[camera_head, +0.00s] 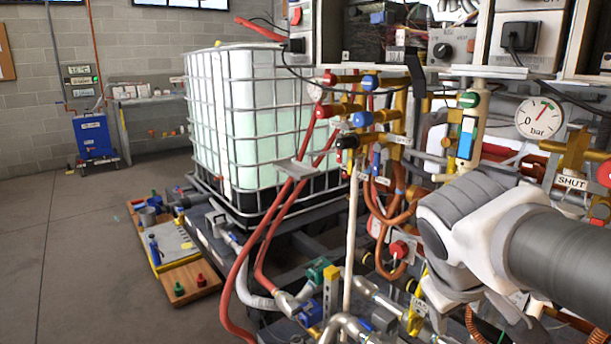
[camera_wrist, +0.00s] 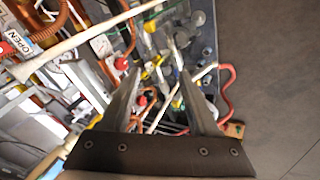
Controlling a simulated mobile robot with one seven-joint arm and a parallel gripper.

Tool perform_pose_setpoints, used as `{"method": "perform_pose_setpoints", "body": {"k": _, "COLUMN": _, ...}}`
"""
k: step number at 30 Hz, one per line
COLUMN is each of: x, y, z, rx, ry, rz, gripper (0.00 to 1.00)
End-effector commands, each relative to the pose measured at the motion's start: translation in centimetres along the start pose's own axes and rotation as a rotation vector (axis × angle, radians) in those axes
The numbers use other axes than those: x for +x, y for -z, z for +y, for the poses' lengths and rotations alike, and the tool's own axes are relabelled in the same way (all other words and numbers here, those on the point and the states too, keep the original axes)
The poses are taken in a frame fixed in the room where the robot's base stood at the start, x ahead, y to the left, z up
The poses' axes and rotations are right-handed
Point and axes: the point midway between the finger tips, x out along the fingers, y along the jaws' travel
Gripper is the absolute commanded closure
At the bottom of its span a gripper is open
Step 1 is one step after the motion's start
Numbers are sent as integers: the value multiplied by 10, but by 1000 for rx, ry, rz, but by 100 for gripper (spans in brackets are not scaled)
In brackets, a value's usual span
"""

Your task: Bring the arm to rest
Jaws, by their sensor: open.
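My arm (camera_head: 490,235) enters from the right in the head view and bends downward at a grey joint in front of the pipework. My gripper (camera_wrist: 160,72) shows in the wrist view with its two grey fingers apart and nothing held between them. It points toward a cluster of pipes, valves and fittings beyond the fingertips. I cannot tell how far the fingertips are from them. In the head view the gripper's fingers are not clearly visible.
Brass pipework with a pressure gauge (camera_head: 539,117) and a SHUT tag (camera_head: 572,182) stands close to my arm. Red hoses (camera_head: 262,255) hang beside a white caged tank (camera_head: 250,120). A wooden board (camera_head: 190,280) with tools lies on the floor. Open floor (camera_head: 70,250) is at left.

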Motion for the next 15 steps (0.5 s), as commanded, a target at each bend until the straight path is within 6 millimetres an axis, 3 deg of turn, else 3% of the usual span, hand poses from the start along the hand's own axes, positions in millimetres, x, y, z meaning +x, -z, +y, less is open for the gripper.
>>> {"method": "perform_pose_setpoints", "body": {"k": 3, "x": -9, "y": -24, "z": -33, "rx": 147, "ry": 132, "rz": 52, "gripper": 38}}
{"method": "perform_pose_setpoints", "body": {"k": 10, "x": -24, "y": -47, "z": -89, "rx": 388, "ry": 338, "rz": 145, "gripper": 38}}
{"method": "perform_pose_setpoints", "body": {"k": 11, "x": -40, "y": -39, "z": -79, "rx": 378, "ry": 334, "rz": 140, "gripper": 38}}
{"method": "perform_pose_setpoints", "body": {"k": 15, "x": -66, "y": -30, "z": -65, "rx": 371, "ry": 331, "rz": 136, "gripper": 38}}
